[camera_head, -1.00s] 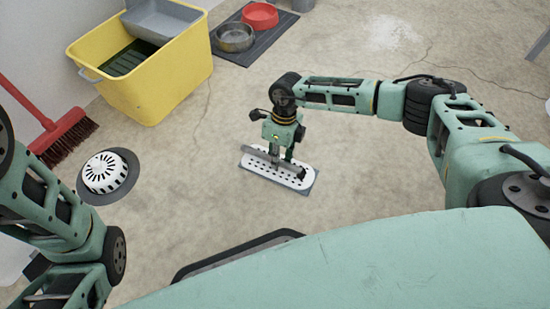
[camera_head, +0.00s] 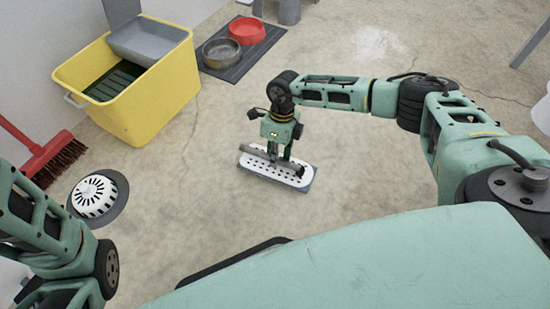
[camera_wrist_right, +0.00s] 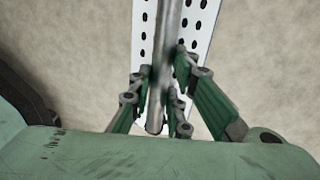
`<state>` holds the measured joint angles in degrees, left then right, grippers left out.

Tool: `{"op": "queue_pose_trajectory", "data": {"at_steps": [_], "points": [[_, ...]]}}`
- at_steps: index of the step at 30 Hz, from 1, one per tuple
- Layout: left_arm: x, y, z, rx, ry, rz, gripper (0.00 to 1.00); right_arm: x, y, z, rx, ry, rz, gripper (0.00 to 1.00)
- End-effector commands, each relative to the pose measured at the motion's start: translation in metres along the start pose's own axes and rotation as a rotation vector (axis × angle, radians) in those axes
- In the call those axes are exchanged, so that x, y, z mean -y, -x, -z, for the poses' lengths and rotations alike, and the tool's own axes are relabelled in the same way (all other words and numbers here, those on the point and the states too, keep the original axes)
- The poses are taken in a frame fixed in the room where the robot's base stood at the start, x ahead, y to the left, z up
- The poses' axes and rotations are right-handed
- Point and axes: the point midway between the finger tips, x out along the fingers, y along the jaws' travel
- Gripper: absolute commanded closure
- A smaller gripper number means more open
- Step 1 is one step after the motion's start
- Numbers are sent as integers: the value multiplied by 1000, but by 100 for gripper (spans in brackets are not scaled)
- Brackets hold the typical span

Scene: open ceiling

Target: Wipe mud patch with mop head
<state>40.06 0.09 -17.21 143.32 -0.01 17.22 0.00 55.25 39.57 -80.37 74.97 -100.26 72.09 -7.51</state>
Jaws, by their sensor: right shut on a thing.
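The mop head is a white perforated plate (camera_head: 299,180) with a grey pad edge and a grey bar across its top. It lies flat on or just above the floor in the middle of the head view; I cannot tell if it touches. My right gripper (camera_head: 273,158) points down from above and is shut on the bar. In the right wrist view the fingers (camera_wrist_right: 160,92) sit on both sides of the grey bar (camera_wrist_right: 168,40), with the white plate (camera_wrist_right: 206,22) below. I cannot make out a mud patch. My left arm shows at the left, without its gripper.
A yellow bucket (camera_head: 165,95) stands at upper left. Behind it, a grey bowl (camera_head: 222,53) and a red bowl (camera_head: 247,30) sit on a dark mat (camera_head: 262,47). A red broom (camera_head: 45,157) and a white floor drain (camera_head: 95,195) are at left. A pale patch (camera_head: 382,42) marks the far floor.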

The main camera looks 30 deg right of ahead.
Motion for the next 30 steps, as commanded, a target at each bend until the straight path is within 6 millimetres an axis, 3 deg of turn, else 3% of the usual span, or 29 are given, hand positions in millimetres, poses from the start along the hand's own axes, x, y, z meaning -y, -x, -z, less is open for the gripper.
{"op": "queue_pose_trajectory", "data": {"at_steps": [13, 30], "points": [[7, -34, -10, -5, 0, 1, 67, 1, 45, 1, 3, -11, 0, 100], [9, -30, -21, 23, 2, 8, 67, 2, 50, 1, 4, -12, 0, 100]]}}
